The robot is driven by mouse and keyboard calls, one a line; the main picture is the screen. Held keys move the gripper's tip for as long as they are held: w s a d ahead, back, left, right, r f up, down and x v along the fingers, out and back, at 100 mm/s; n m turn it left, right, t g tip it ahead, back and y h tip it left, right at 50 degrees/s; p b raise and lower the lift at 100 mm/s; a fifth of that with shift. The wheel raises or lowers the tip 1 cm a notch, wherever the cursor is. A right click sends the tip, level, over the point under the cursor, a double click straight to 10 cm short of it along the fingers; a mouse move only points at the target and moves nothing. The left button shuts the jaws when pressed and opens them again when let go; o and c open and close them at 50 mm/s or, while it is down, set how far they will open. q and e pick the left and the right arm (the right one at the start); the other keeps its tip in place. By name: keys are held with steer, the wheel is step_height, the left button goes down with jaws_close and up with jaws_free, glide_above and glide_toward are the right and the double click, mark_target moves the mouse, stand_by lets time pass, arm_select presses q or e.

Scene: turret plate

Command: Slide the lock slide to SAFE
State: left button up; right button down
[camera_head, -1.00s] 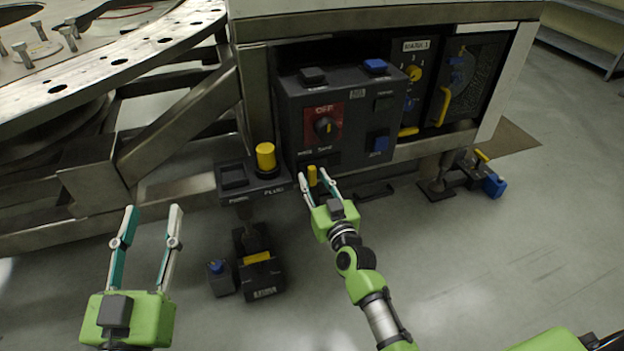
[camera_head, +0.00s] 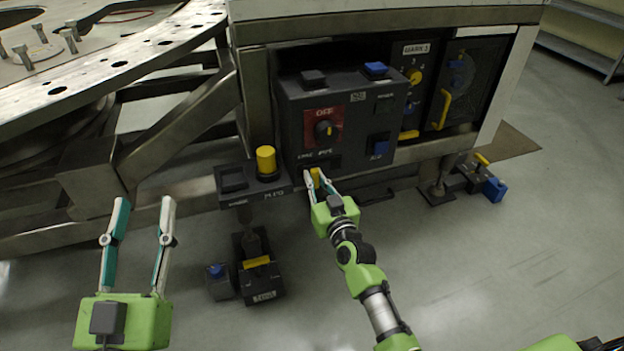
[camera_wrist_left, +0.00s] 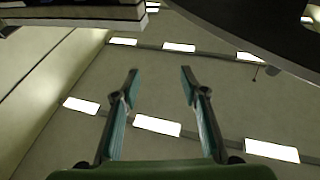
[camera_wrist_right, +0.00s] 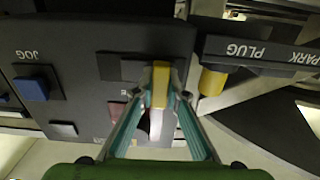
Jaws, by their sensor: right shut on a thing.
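The lock slide is a small yellow tab (camera_head: 315,175) low on the front of the dark control box (camera_head: 293,128), under the red OFF dial plate. It also shows in the right wrist view (camera_wrist_right: 161,80). My right gripper (camera_head: 314,178) is shut on the yellow tab, one finger on each side. The lettering above the tab is too small to read surely. My left gripper (camera_head: 139,205) is open and empty at the lower left, apart from everything. In the left wrist view its fingers (camera_wrist_left: 160,85) stand wide apart.
A yellow plug (camera_head: 266,160) stands on a dark bracket just left of the box. A black rotary knob (camera_head: 325,131) sits above the tab. Blue buttons (camera_head: 379,147) are to the right. A pedal unit (camera_head: 259,278) stands on the floor below.

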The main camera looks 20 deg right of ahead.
steer(key=d, duration=0.3)
arm_select(q)
steer(key=shift+s+r+t, duration=0.2)
steer(key=shift+r+t, duration=0.1)
steer(key=shift+r, duration=0.2)
arm_select(e)
steer(key=shift+d, duration=0.4)
steer(key=c, duration=2.2)
jaws_free()
steer(key=shift+o, duration=1.1)
steer(key=shift+d, duration=0.15)
arm_select(q)
steer(key=shift+d, duration=0.1)
arm_select(e)
steer(key=shift+s, duration=0.45)
steer(key=s, duration=1.1)
steer(key=shift+d, duration=0.15)
